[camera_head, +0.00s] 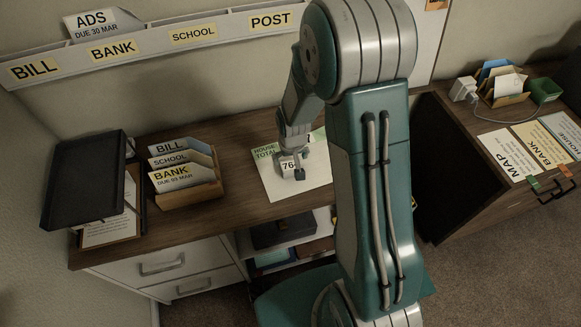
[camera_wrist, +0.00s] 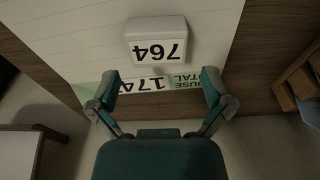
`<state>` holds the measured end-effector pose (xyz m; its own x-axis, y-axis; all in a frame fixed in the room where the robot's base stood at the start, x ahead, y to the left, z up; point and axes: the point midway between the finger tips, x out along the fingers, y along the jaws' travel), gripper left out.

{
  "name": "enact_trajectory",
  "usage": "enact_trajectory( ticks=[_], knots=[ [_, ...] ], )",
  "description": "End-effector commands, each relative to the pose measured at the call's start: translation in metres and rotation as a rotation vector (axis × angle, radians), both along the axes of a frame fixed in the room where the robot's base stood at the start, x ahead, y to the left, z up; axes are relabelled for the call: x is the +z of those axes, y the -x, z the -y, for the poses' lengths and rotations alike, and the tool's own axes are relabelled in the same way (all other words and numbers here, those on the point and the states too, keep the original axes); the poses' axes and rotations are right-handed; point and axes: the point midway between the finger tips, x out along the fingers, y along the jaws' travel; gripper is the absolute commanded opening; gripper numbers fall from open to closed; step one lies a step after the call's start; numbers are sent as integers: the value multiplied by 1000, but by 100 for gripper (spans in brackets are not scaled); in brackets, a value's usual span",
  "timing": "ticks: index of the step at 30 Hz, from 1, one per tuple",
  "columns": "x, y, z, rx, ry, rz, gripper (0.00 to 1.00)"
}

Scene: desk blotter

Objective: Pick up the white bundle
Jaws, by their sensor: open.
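The white bundle (camera_wrist: 155,28) is a small white block with a label that reads 764, upside down in the wrist view. It lies on a white sheet (camera_wrist: 70,40) with a green heading strip on the desk. In the head view the bundle (camera_head: 287,166) is partly hidden by my gripper (camera_head: 294,160), which is low over the sheet. In the wrist view my gripper (camera_wrist: 159,78) is open and empty. Its fingertips are spread over the green strip, and the bundle is past them, not between them.
A wooden letter holder (camera_head: 203,191) with BILL, SCHOOL and BANK cards stands left of the sheet. A black tray (camera_head: 84,180) stands farther left. A wall rack (camera_head: 150,45) runs behind. A second desk at right holds cards (camera_head: 512,158) and a charger (camera_head: 462,89). Desk around the sheet is clear.

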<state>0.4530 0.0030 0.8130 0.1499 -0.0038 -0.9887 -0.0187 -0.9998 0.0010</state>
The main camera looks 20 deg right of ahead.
Motion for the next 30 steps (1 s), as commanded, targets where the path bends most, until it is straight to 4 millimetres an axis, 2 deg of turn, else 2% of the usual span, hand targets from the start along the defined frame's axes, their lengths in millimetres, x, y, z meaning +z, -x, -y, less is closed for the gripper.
enact_trajectory(
  ticks=[4, 9, 17, 18, 20, 21, 30],
  knots=[
    [-25, 0, 2, -1, 0, -7, 100],
    [-42, -4, 2, 0, 0, -2, 100],
    [-45, -5, 2, 0, 0, 1, 100],
    [-45, -5, 2, 0, 0, 1, 96],
    [-45, -5, 2, 0, 0, 0, 69],
    [-45, -5, 2, 0, 0, 0, 52],
    [-45, -5, 2, 0, 0, -1, 50]
  ],
)
